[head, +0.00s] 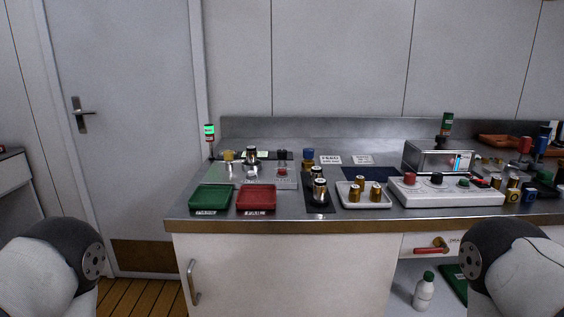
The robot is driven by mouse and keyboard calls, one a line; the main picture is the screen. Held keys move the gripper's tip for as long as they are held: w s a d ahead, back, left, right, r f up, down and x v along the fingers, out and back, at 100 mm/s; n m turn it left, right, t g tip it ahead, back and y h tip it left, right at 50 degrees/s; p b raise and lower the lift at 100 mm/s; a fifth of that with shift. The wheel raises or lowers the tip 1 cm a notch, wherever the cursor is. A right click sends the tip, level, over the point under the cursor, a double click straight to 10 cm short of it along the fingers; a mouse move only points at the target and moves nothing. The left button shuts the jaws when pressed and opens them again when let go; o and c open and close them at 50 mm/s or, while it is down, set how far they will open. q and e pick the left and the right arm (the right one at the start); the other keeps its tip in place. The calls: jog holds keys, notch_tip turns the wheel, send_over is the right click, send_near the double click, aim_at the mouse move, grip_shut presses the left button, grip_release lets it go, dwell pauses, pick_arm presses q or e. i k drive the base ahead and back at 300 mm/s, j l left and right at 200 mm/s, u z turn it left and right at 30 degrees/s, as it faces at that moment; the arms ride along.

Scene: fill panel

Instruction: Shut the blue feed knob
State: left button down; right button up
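A blue knob (308,155) on a small brass-coloured fitting stands at the back of the steel counter, a little right of the middle of the head view. A small white label (330,160) stands just right of it and seems to read FEED. The knob's setting is too small to tell. Parts of my two arms show at the lower left and lower right corners, well apart from the knob. Neither of my grippers is in view.
A green tray (211,197) and a red tray (256,198) lie at the counter's front left. A white tray (346,199) holds several brass-topped parts. A white control panel (446,195) and a metal box (437,157) stand to the right. The counter's front edge (290,225) faces me.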

aim_at(308, 153)
jog(key=i+j+z, duration=0.25)
jog(key=j, duration=0.2)
jog(key=i+j+z, duration=0.25)
jog(key=j, duration=0.2)
jog(key=j+z, duration=0.2)
jog(key=j, duration=0.3)
jog(key=i+j+z, duration=0.25)
jog(key=j, duration=0.3)
jog(key=j+z, duration=0.25)
jog(key=j, duration=0.25)
jog(key=i+j+z, duration=0.1)
jog(key=j+z, duration=0.25)
jog(key=j, duration=0.35)
jog(key=j+z, duration=0.35)
jog(key=j, duration=0.4)
jog(key=i+j+z, duration=0.2)
jog(key=j, duration=0.2)
jog(key=j+z, duration=0.2)
jog(key=j, duration=0.15)
jog(key=i+j+z, duration=0.2)
jog(key=j, duration=0.2)
jog(key=k, duration=0.1)
